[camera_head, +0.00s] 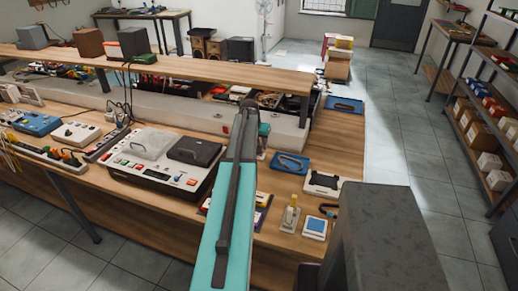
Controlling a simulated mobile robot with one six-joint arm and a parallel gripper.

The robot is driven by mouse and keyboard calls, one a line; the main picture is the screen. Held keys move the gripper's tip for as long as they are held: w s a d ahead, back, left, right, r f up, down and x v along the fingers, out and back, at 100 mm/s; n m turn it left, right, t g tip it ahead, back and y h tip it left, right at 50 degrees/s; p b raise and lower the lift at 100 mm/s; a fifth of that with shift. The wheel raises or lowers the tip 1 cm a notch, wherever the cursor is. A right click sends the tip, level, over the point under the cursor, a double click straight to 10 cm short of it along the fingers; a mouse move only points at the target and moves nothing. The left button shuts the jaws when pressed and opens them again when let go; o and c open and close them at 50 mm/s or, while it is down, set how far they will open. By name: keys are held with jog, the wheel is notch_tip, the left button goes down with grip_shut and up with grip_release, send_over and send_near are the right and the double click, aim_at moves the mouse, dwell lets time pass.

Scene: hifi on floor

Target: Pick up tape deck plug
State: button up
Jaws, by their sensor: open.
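A cream and black device with a dark lid and coloured buttons, which looks like the tape deck (160,158), lies on the wooden workbench left of centre. A power strip (45,153) with several plugs and cables lies along the bench's front edge at the left. I cannot tell which plug belongs to the tape deck. My teal arm rises through the middle of the view and hides part of the bench behind it. My gripper cannot be made out.
The workbench (335,150) has a raised shelf (200,68) with boxes and cables. A blue tray (290,163), a white device (323,184) and small tools lie on its right part. Storage racks (478,105) line the right. Tiled floor (405,145) between is mostly clear.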

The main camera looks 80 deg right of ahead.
aim_at(259, 150)
jog(key=shift+p+x, duration=0.35)
jog(key=shift+x, duration=1)
jog(key=c, duration=1.1)
